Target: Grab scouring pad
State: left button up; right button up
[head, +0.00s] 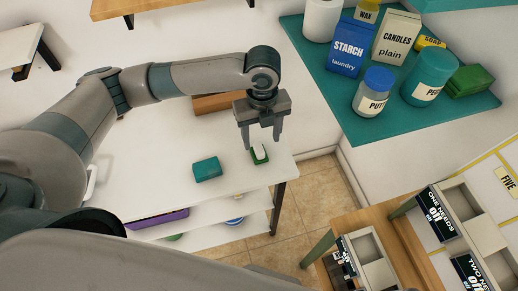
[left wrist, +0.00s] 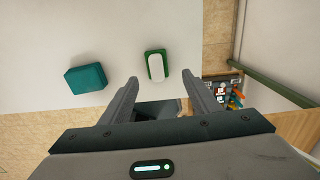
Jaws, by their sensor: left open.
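A small green item with a white rounded top (head: 259,153) lies near the right edge of the white table; it also shows in the left wrist view (left wrist: 155,67). A teal block (head: 207,169) lies to its left, also in the left wrist view (left wrist: 86,79). I cannot tell for sure which of the two is the scouring pad. My left gripper (head: 262,142) is open, empty and pointing down above the green and white item. In the left wrist view the fingertips (left wrist: 160,78) stand either side of its near end. My right gripper is not in view.
The white table (head: 160,140) has lower shelves with a purple item (head: 158,218). A brown block (head: 215,103) stands behind the gripper. A teal shelf (head: 345,110) with boxes and jars is at upper right. A wooden bench (head: 415,250) with grey trays is at lower right.

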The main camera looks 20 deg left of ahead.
aim_at(260, 150)
pick_arm(q)
jog(key=shift+f, duration=0.5)
jog(key=shift+s+f+p, duration=0.15)
jog(key=shift+f+p, duration=0.25)
jog(key=shift+f, duration=0.1)
jog(key=f, duration=0.1)
jog(key=f+p, duration=0.1)
jog(key=f, duration=0.1)
jog(key=shift+s+a, duration=0.15)
jog(key=shift+s, duration=0.1)
jog(key=shift+f, duration=0.65)
